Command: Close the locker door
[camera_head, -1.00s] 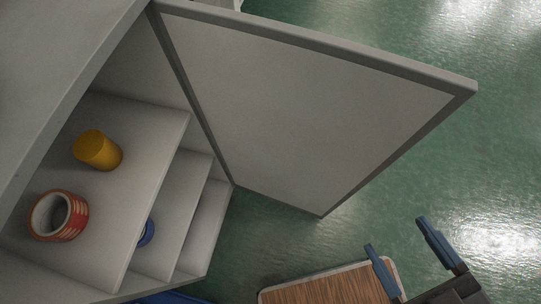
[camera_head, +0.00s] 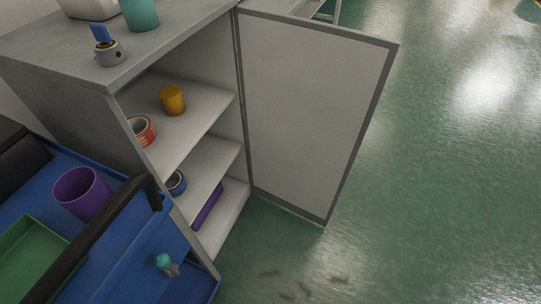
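The grey locker (camera_head: 190,60) stands at the upper left with its front open. Its door (camera_head: 310,105) is swung wide open, hinged at the right side of the opening, with its inner face showing. Inside, the top shelf holds a yellow cylinder (camera_head: 173,100) and a red tape roll (camera_head: 141,130). A blue tape roll (camera_head: 176,182) is on the shelf below, and a purple item (camera_head: 207,206) lies lower down. My gripper is not in this view.
A blue cart (camera_head: 130,250) with a black handle (camera_head: 98,235) stands close to the locker's front left. It holds a purple cup (camera_head: 83,193) and a green tray (camera_head: 38,262). Green floor (camera_head: 440,220) at the right is clear.

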